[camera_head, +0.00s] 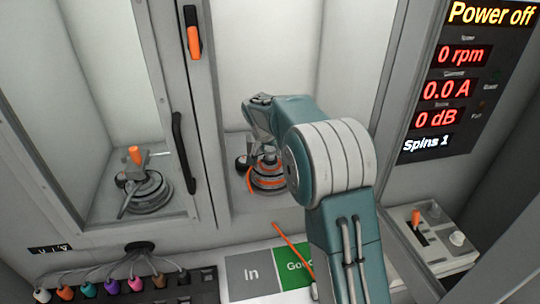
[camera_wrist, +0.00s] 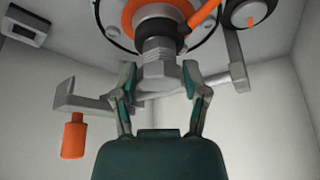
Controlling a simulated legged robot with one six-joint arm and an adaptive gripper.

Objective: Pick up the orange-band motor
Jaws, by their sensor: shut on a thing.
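The orange-band motor (camera_head: 268,184) sits low in the middle compartment, partly hidden by my arm. In the wrist view its orange ring (camera_wrist: 128,20) shows at the top, with a threaded metal shaft and nut (camera_wrist: 158,72) below it. My gripper (camera_wrist: 160,80) has a finger on each side of the nut and is shut on this shaft end of the motor. In the head view my gripper (camera_head: 264,146) is over the motor, its fingers mostly hidden.
A clamp with an orange handle (camera_wrist: 73,135) is beside my gripper. Another motor-like unit (camera_head: 148,190) stands behind the left door. Green "Good" (camera_head: 298,264) and grey "In" (camera_head: 250,275) pads lie in front. Coloured plugs (camera_head: 110,287) are at left. The panel (camera_head: 465,70) reads "Power off", 0 rpm.

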